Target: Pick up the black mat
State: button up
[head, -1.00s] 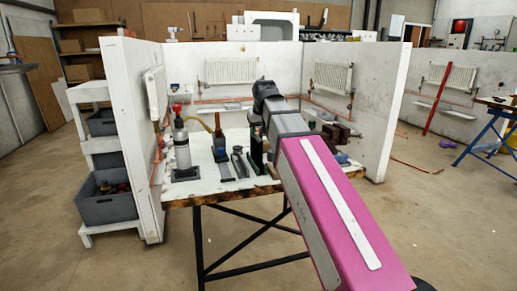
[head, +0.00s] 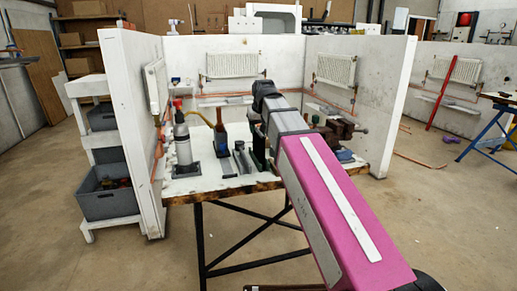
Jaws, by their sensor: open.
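A small flat black patch, which looks like the black mat (head: 186,174), lies near the left front of the workbench. A grey bottle with a red top (head: 181,135) stands on or just behind it and hides part of it. My arm reaches in from the lower right over the bench. My gripper (head: 256,122) is at the arm's far end, over the middle of the bench, to the right of the black patch and apart from it. Its fingers are hard to make out against the dark objects behind; I see nothing held.
The workbench (head: 215,184) also bears a dark bottle (head: 220,137), dark tools (head: 242,160) and a brown vice (head: 335,130). White bay walls (head: 133,130) enclose its left, back and right. A shelf with grey bins (head: 108,195) stands left. Floor before the bench is clear.

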aim_at(258, 136)
jog(key=shift+x, duration=2.45)
jog(key=shift+d+f, duration=0.1)
jog(key=shift+f, duration=0.1)
jog(key=shift+c, duration=0.3)
grip_shut()
